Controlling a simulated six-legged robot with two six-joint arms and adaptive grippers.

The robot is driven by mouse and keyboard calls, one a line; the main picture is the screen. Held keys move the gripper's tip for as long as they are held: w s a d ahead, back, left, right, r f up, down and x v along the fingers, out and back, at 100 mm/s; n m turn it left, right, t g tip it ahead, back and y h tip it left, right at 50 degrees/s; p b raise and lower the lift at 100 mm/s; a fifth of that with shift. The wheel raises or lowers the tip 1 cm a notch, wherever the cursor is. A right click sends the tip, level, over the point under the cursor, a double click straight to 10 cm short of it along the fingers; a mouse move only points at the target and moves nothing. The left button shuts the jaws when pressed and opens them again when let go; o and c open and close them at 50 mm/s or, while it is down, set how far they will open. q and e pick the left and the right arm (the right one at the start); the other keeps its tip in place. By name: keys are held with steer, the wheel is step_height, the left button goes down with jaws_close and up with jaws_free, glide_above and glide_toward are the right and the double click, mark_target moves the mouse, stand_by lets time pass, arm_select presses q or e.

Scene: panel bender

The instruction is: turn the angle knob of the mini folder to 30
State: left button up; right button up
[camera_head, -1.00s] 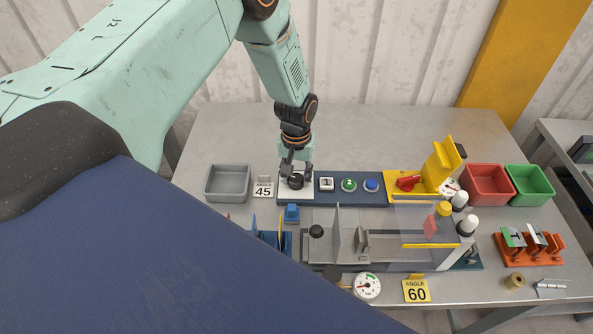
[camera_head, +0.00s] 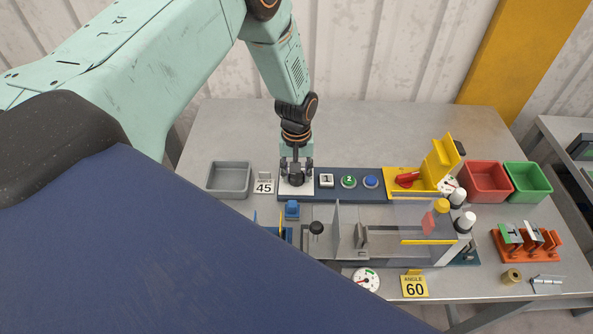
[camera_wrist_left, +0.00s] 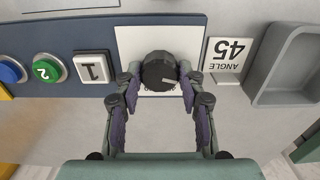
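The angle knob (camera_wrist_left: 159,72) is a round black knob with a pale pointer mark, on a white plate (camera_wrist_left: 128,42). In the wrist view the mark points toward the right and slightly down. Scale figures are mostly hidden. My left gripper (camera_wrist_left: 160,70) is over the plate, one finger on each side of the knob. The fingers look slightly apart from it, with a narrow gap on the left. In the head view my left gripper (camera_head: 296,177) points down onto the knob and partly covers it. The mini folder (camera_head: 385,240) stands in front. My right gripper is not in view.
An ANGLE 45 card (camera_head: 264,184) and a grey bin (camera_head: 229,179) stand left of the plate. The table behind is clear.

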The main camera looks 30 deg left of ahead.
arm_select(q)
steer(key=o, duration=0.4)
steer(key=shift+s, duration=0.1)
steer(key=shift+r, duration=0.2)
step_height(320, 180, up, 12)
steer(key=shift+f, duration=0.15)
